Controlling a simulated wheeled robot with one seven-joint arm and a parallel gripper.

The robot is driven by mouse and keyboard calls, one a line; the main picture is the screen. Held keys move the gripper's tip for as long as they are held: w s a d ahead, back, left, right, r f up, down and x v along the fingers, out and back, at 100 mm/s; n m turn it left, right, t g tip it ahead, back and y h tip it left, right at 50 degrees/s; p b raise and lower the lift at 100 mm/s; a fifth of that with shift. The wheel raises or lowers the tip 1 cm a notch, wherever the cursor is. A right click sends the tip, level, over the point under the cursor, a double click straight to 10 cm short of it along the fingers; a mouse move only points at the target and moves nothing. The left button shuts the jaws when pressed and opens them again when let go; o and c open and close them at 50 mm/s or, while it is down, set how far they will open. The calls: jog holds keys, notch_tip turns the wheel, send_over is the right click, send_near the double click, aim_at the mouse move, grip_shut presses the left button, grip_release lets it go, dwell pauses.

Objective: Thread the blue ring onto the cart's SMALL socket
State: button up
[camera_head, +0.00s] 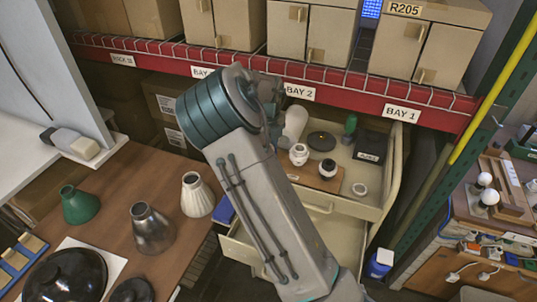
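The cream cart (380,200) stands right of centre, with a brown board on its top. I cannot tell surely which is the SMALL socket. I make out no blue ring in this view. My grey and teal arm crosses the middle of the view and hides the cart's left part. A dark grey part of my arm's end shows beyond the teal joint, but the fingers are not clear, nor whether they hold anything.
On the cart top are a white ring-like piece (360,189), a dark disc (321,141), a green piece (350,124) and a black box (370,146). A brown table (110,222) with lamp shades stands left. A red-edged shelf (340,97) with boxes runs behind.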

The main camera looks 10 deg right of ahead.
jog(key=shift+d+r+m+p, duration=0.1)
jog(key=shift+m+p, duration=0.95)
jog(key=shift+m, duration=0.15)
jog(key=shift+f+m, duration=0.2)
jog(key=shift+m, duration=0.2)
jog(key=m, duration=0.3)
jog(key=shift+d+m, duration=0.1)
jog(key=shift+m, duration=0.3)
jog(key=o, duration=1.3)
jog(key=shift+c, duration=0.2)
